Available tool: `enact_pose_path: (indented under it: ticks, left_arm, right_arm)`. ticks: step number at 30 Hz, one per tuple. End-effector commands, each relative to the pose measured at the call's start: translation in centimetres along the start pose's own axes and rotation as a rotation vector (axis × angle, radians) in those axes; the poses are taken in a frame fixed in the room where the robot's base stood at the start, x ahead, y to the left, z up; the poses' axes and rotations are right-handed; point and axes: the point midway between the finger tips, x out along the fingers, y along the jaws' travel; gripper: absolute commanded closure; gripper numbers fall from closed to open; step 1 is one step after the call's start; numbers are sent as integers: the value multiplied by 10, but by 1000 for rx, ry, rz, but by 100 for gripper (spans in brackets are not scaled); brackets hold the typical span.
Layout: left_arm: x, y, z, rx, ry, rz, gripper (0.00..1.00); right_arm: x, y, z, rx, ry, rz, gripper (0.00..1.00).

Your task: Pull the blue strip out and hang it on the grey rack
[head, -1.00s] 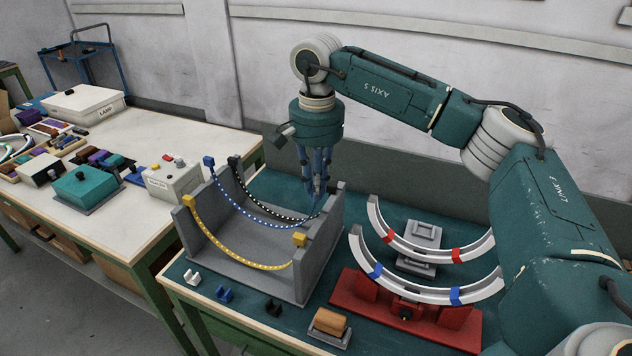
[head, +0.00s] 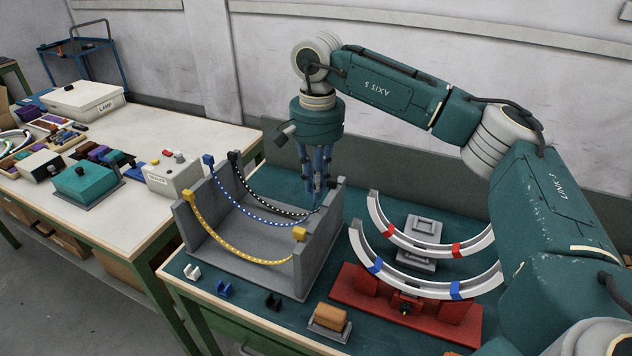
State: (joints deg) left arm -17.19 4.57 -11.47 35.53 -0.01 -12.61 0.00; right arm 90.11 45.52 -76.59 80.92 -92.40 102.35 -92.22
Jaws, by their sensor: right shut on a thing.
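The blue strip (head: 255,217) with pale dots hangs in a sagging arc across the grey rack (head: 318,255). Its left blue end block (head: 208,160) is at the rack's left wall. My right gripper (head: 317,194) points down at the top of the rack's right wall, shut on the right end of the blue strip; its fingers hide that end. A yellow strip (head: 228,254) hangs in front of the blue one and a black strip (head: 265,203) behind it, both across the rack. My left gripper is not in view.
A red stand (head: 350,292) with white curved rails (head: 425,289) is right of the rack. Small white, blue and black clips (head: 224,290) and a brown block (head: 330,317) lie in front. A side table at left holds a grey box (head: 174,176) and a teal box (head: 88,184).

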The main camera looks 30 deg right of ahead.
Motion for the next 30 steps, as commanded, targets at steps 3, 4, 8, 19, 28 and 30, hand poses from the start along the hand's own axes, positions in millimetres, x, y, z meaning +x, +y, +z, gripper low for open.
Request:
enact_pose_path:
  ticks: [3, 4, 8, 19, 28, 30]
  left_arm:
    - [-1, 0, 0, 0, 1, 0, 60]
    - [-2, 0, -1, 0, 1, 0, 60]
    - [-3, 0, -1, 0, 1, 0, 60]
    - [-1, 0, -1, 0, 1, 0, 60]
    - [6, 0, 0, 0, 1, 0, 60]
    - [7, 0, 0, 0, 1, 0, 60]
  right_arm:
    - [0, 0, 0, 0, 0, 0, 100]
    - [0, 0, 0, 0, 0, 0, 100]
    - [0, 0, 0, 1, -1, 0, 100]
    - [2, 0, 0, 0, 0, 0, 100]
    - [14, 0, 0, 1, 0, 0, 100]
    - [16, 0, 0, 1, 1, 0, 100]
